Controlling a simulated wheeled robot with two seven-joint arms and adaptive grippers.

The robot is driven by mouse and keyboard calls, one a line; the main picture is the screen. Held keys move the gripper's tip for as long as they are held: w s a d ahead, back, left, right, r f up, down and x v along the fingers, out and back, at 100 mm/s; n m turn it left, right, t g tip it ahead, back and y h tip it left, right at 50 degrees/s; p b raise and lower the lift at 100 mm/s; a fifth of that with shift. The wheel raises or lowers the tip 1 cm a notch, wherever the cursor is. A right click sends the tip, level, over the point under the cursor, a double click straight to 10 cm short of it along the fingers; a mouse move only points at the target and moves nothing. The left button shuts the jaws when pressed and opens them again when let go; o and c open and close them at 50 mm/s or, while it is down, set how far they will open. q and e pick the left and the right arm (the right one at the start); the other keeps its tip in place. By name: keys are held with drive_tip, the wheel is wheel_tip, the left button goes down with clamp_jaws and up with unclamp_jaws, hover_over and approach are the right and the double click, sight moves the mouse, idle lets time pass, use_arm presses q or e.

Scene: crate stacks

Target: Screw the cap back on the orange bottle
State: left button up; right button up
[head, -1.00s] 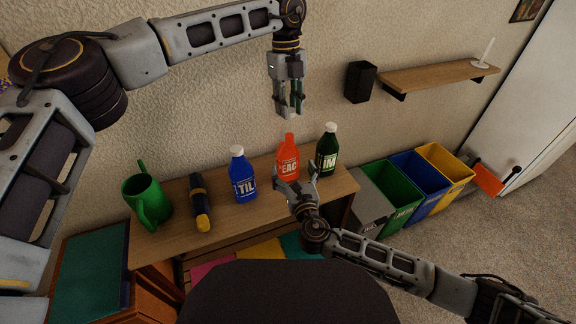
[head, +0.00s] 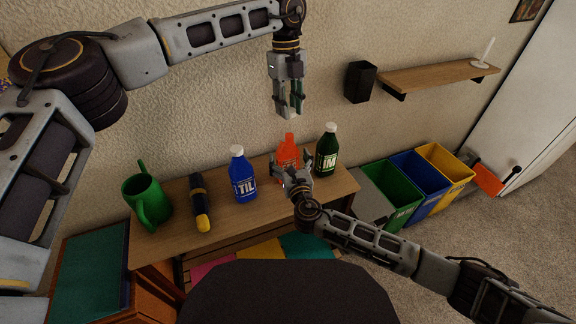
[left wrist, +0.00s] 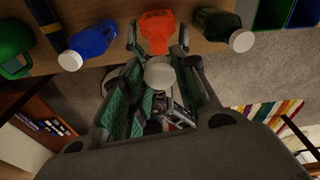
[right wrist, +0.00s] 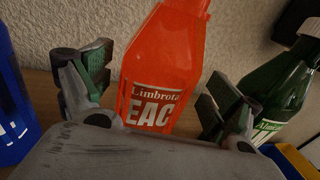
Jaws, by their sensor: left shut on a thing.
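The orange bottle (head: 288,149) stands upright and uncapped on the wooden shelf top, between the blue and green bottles. My left gripper (head: 288,110) hangs above it, against the wall in the head view. The left wrist view shows a white cap (left wrist: 160,74) held between its fingers, apart from the bottle. My right gripper (right wrist: 155,85) is open, with one finger on each side of the orange bottle's labelled body (right wrist: 155,75). Gaps show between those fingers and the bottle. In the head view, the right gripper hides the bottle's lower part.
The capped blue bottle (head: 243,178) stands left of the orange one, the capped green bottle (head: 326,152) close on its right. Farther left are a dark flashlight (head: 199,205) and a green watering can (head: 147,200). Bins (head: 393,190) stand to the right.

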drive_tip(key=c, duration=1.4)
use_arm(q)
hover_over(290, 135)
drive_tip(key=shift+w+f, duration=0.1)
drive_tip(key=shift+f, duration=2.4)
drive_tip(key=shift+f, duration=0.9)
drive_tip(key=shift+f, duration=0.55)
